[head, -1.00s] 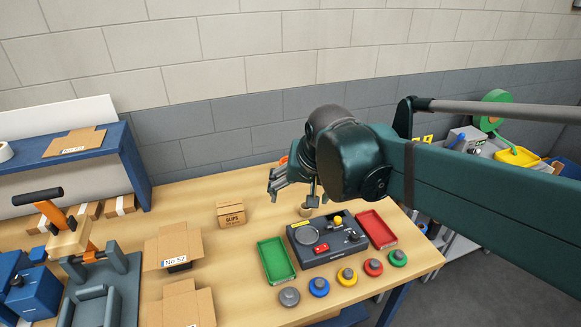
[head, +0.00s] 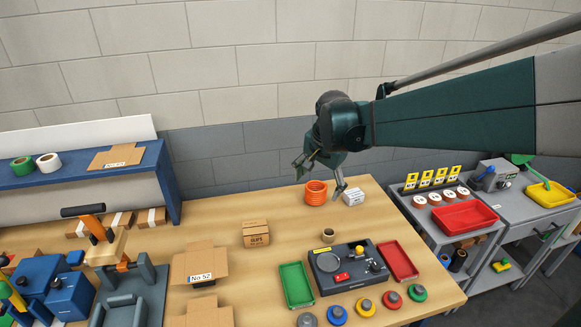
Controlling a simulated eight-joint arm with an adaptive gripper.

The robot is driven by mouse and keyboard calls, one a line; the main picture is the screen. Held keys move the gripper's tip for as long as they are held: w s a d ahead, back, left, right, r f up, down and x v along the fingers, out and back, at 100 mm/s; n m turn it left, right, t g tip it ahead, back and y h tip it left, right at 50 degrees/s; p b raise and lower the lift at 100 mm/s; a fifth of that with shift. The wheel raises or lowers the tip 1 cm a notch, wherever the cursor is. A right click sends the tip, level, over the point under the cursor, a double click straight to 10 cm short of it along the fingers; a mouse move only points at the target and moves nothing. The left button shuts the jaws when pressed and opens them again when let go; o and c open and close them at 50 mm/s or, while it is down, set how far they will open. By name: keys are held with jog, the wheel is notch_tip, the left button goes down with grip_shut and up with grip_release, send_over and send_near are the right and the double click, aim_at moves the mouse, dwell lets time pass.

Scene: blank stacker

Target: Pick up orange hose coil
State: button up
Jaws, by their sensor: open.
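The orange hose coil (head: 316,193) stands on the wooden table near its back edge, close to the wall. My gripper (head: 318,178) is above it in the picture, pointing down, with its fingers spread apart. One finger shows at the upper left of the coil and the other reaches down to its right. Nothing is seen between the fingers. I cannot tell how far the gripper is from the coil in depth.
A brown carton (head: 255,233) is to the left. A dark device (head: 347,267) sits in front, between a green tray (head: 296,285) and a red tray (head: 398,261). A small brown ring (head: 384,235) lies near.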

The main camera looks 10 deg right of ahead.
aim_at(316, 184)
jog(key=w+d+f+m+g+p, duration=0.1)
jog(key=w+d+f+m+p, duration=0.1)
jog(key=w, duration=0.4)
jog(key=w+d+f+m+g+p, duration=0.1)
jog(key=w+d+f+m+p, duration=0.1)
jog(key=w+f, duration=0.5)
jog(key=w+d+f+m+g+p, duration=0.1)
jog(key=w+d+f+m+p, duration=0.1)
jog(key=w, duration=0.5)
jog(key=shift+w+d+f+m+p, duration=0.2)
jog(key=shift+f+m+p, duration=0.2)
jog(key=shift+f+m, duration=0.3)
jog(key=shift+w+d+f+m+p, duration=0.1)
jog(key=shift+d+f+m+p, duration=0.2)
jog(key=shift+f+m, duration=0.4)
jog(key=shift+w+f+m, duration=0.2)
jog(key=shift+f+m, duration=0.1)
jog(key=shift+f, duration=0.15)
jog(key=shift+f, duration=1.3)
jog(key=shift+w+d+f+p, duration=0.1)
jog(key=shift+f+p, duration=0.25)
jog(key=shift+f, duration=2.25)
jog(key=shift+c, duration=0.2)
